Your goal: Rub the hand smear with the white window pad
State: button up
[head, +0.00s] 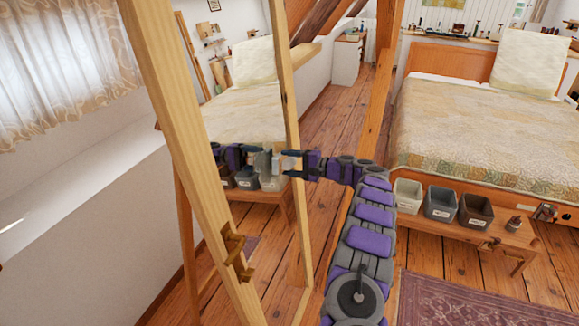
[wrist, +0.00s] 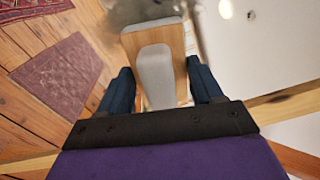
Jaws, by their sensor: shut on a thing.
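A tall wooden-framed mirror (head: 186,150) stands tilted at the left in the head view, reflecting the bed, the bins and my arm. My gripper (head: 290,163) reaches to its glass from the right. In the wrist view my gripper (wrist: 160,88) is shut on a pad (wrist: 155,72), with a pale grey handle on a wood-coloured back. The pad's front face is hidden, and I cannot tell whether it touches the glass. A dull grey blur (wrist: 196,42) shows just right of the pad; it may be the hand smear, but its outline is unclear.
A low wooden bench (head: 500,240) by the bed (head: 480,125) holds a pale bin (head: 407,196), a blue-grey bin (head: 441,203), a brown bin (head: 475,211) and a small bottle (head: 514,225). A patterned rug (head: 460,300) lies at lower right. A wooden post (head: 377,100) stands behind my arm.

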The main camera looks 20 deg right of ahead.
aim_at(293, 159)
jog(key=shift+s+a+b, duration=0.2)
jog(key=shift+s+b, duration=0.35)
jog(key=shift+s, duration=0.05)
jog(key=shift+s+a+b, duration=0.2)
jog(key=shift+s+b, duration=0.3)
jog(key=shift+s, duration=0.05)
jog(key=shift+s+a+b, duration=0.35)
jog(key=shift+a, duration=0.25)
jog(key=shift+s+a+r+b, duration=1.6)
jog(key=shift+s+a, duration=1.25)
jog(key=shift+s, duration=1.35)
jog(key=shift+w+d+f+p, duration=0.1)
jog(key=shift+w+d+p, duration=0.9)
jog(key=shift+w+d, duration=0.55)
jog(key=shift+w+d+r+p, duration=0.1)
jog(key=shift+w+d+p, duration=1.05)
jog(key=shift+w, duration=0.85)
jog(key=shift+w+d+f+p, duration=0.1)
jog(key=shift+w+d+p, duration=0.8)
jog(key=shift+w+d, duration=0.7)
jog(key=shift+w+d+p, duration=0.1)
jog(key=shift+w+p, duration=0.25)
jog(key=shift+w, duration=0.35)
